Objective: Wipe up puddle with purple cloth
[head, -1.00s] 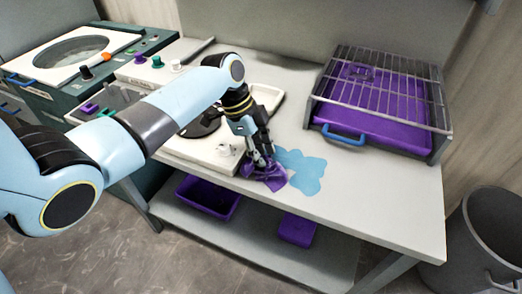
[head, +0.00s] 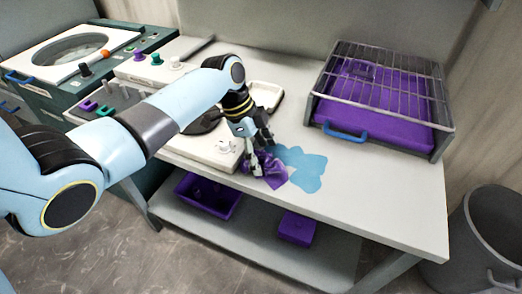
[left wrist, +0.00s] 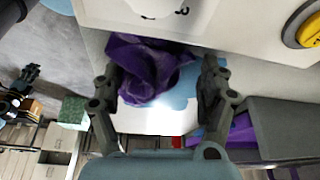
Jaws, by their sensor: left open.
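The purple cloth (head: 266,171) lies crumpled on the grey table near its front edge, at the left side of the blue puddle (head: 303,168). My left gripper (head: 262,167) is open at the cloth, its fingers spread. In the left wrist view the cloth (left wrist: 146,68) lies between the two open fingers (left wrist: 158,90), nearer the left one. Part of the puddle (left wrist: 180,94) shows beside the cloth there. Whether the fingers touch the cloth is unclear. My right gripper is not in view.
A white hotplate-like unit (head: 207,152) stands just left of the cloth. A purple tray (head: 374,120) under a wire rack stands at the back right. Purple bins (head: 208,196) sit on the lower shelf. A grey waste bin (head: 490,240) stands at the right. Table right of the puddle is clear.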

